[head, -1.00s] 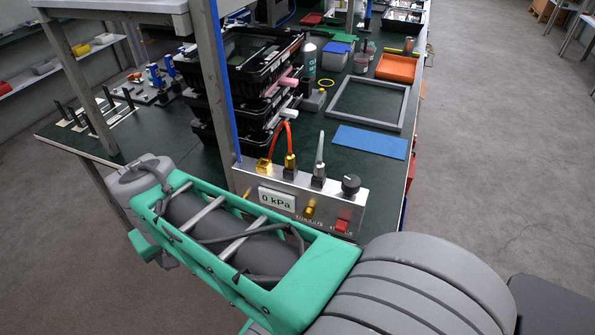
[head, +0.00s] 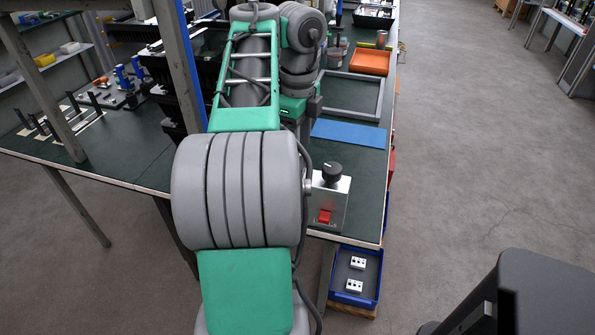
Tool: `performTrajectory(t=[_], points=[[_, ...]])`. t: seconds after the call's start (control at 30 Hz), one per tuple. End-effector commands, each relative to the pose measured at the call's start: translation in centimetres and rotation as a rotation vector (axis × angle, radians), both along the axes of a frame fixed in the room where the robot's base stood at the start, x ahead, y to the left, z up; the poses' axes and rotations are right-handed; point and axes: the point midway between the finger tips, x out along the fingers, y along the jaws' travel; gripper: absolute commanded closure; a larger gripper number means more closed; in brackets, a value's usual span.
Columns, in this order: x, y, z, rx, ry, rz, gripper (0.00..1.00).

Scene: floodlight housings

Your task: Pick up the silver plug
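The silver plug is not visible now. A tapered silver piece showed earlier on top of the metal control box, left of the black knob, and my arm now covers that spot. Only the right end of the control box (head: 333,198) shows, with its black knob (head: 332,171) and red switch (head: 325,216). My arm reaches forward over the bench and its wrist bends down behind my large grey arm link. My gripper's fingers are hidden there, so I cannot see how they stand to the plug.
A blue mat (head: 349,133), a grey frame (head: 352,96) and an orange tray (head: 370,62) lie on the green bench beyond the box. Black trays and a metal post (head: 178,65) stand left of my arm. A blue bin (head: 357,275) with white parts sits below the bench edge.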

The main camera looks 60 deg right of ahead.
Motion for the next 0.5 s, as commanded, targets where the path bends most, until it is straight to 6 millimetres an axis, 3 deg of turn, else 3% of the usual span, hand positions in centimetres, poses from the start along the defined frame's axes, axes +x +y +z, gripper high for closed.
performTrajectory(t=[0.07,0.3,0.5], points=[[0.03,0.00,-1.39,-0.001,0.000,0.002,0.51],[0.04,0.01,-1.17,-0.001,0.000,0.003,0.51],[0.05,0.02,-1.18,-0.001,0.000,0.004,0.67]])
